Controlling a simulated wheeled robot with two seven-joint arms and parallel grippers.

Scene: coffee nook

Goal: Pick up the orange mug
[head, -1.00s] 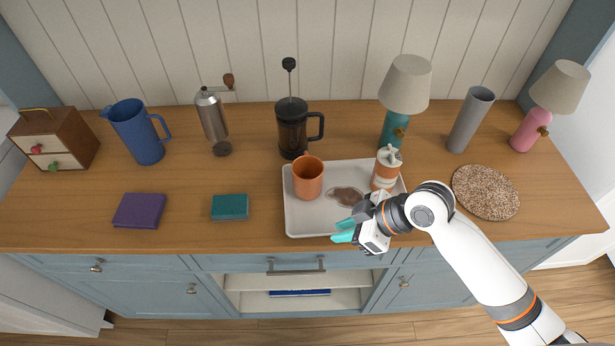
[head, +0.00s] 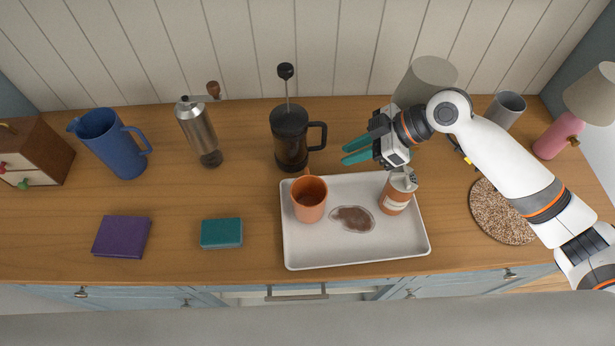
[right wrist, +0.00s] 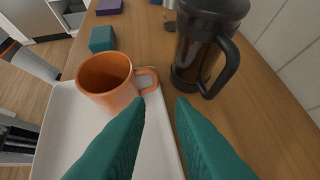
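The orange mug (head: 309,199) stands upright on the left part of the white tray (head: 300,255) in the head view. In the right wrist view the mug (right wrist: 108,82) is ahead and left of the fingers, its handle pointing right towards the French press. My right gripper (head: 352,149) is open and empty above the tray's back edge, behind and right of the mug, with its teal fingers pointing left. Its fingers show apart in the right wrist view (right wrist: 158,125), not touching the mug. My left gripper is not in view.
The French press (head: 290,138) stands close behind the mug, near the fingertips. A brown stain (head: 352,219) and an orange-and-white bottle (head: 397,194) are on the tray. A teal box (head: 221,233) lies left of the tray.

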